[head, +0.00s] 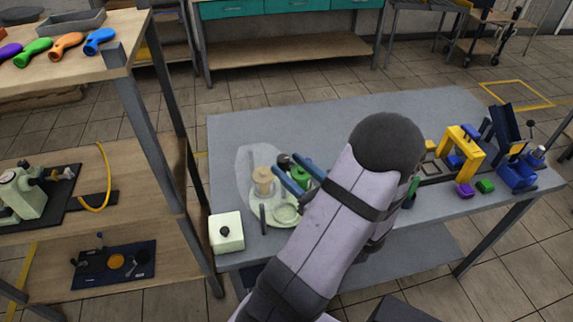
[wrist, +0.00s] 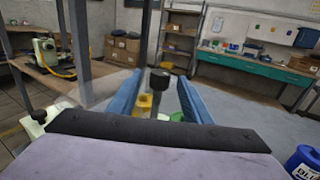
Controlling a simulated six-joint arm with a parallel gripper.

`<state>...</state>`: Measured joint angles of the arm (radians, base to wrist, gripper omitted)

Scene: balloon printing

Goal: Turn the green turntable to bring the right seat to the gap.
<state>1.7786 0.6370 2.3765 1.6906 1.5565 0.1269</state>
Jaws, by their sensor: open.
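The turntable (head: 256,204) is a pale green disc on a grey plate at the left of the table. A tan cylinder (head: 263,176) stands on its back left, and an empty round seat (head: 286,213) shows at its front. A bright green part (head: 303,172) lies near its middle, partly hidden by my fingers. My gripper (head: 288,163) is open, its blue fingers over the turntable's back right. In the wrist view a black knob (wrist: 160,79) on a post appears between the fingers (wrist: 159,75); I cannot tell whether they touch it.
A pale box with a black knob (head: 226,232) stands at the table's front left corner. A yellow frame (head: 461,148) and a blue press (head: 515,165) stand at the right. The table's back is clear.

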